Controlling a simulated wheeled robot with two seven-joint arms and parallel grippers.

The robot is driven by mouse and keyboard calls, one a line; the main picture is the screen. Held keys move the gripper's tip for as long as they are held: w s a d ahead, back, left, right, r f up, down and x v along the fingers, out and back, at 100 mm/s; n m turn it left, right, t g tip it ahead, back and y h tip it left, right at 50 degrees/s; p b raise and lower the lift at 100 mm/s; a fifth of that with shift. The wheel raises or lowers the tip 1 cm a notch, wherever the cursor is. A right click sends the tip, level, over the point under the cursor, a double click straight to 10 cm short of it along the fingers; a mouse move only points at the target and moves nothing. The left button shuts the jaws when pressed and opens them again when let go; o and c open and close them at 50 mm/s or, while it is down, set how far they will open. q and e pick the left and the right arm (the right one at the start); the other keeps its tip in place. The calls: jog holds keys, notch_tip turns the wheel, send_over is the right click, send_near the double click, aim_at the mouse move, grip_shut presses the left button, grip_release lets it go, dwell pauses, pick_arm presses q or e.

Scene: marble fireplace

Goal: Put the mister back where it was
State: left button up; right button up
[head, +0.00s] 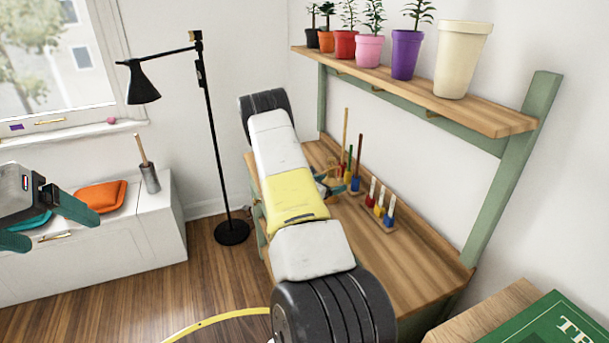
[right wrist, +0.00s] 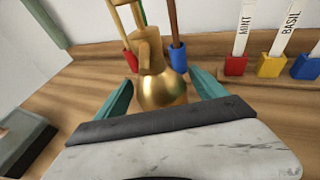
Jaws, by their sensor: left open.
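The brass mister (right wrist: 162,88) shows in the right wrist view with its round body between the two teal fingers of my right gripper (right wrist: 162,80). The fingers flank it closely; I cannot tell whether they press on it. Its lower edge is close to the wooden bench, and I cannot tell whether it touches. In the head view my right gripper (head: 328,187) is over the bench (head: 405,250), partly hidden behind my arm. My left gripper (head: 62,235) is open and empty at the left edge, in front of the white cabinet.
Colored holders with long-handled tools (head: 352,180) stand just behind the mister. Labelled herb markers (head: 380,205) stand to their right. Several pots (head: 406,52) line the upper shelf. A black floor lamp (head: 215,140) stands left of the bench. The bench's front right is bare.

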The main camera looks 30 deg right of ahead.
jog(key=shift+r, duration=0.15)
jog(key=v, duration=1.1)
jog(key=s+a+r+m+g+y, duration=0.2)
jog(key=s+a+r+m, duration=0.1)
jog(key=s+r+m, duration=0.3)
jog(key=s+a+r+m+g+y, duration=0.25)
jog(key=s+r+m, duration=0.25)
jog(key=r, duration=0.3)
jog(key=s+a+r+m+t+y, duration=0.2)
jog(key=s+a+r+m+y, duration=0.1)
jog(key=a, duration=0.5)
jog(key=s+a+r+m+t+y, duration=0.2)
jog(key=s+a+r+m+y, duration=0.1)
jog(key=s+a+r, duration=0.5)
jog(key=s+a+r+m+t+y, duration=0.2)
jog(key=s+a+r+y, duration=0.3)
jog(key=a, duration=0.3)
jog(key=shift+s+a+r+m+t+y, duration=0.25)
jog(key=shift+s+m+t+y, duration=0.1)
jog(key=shift+s+m, duration=0.5)
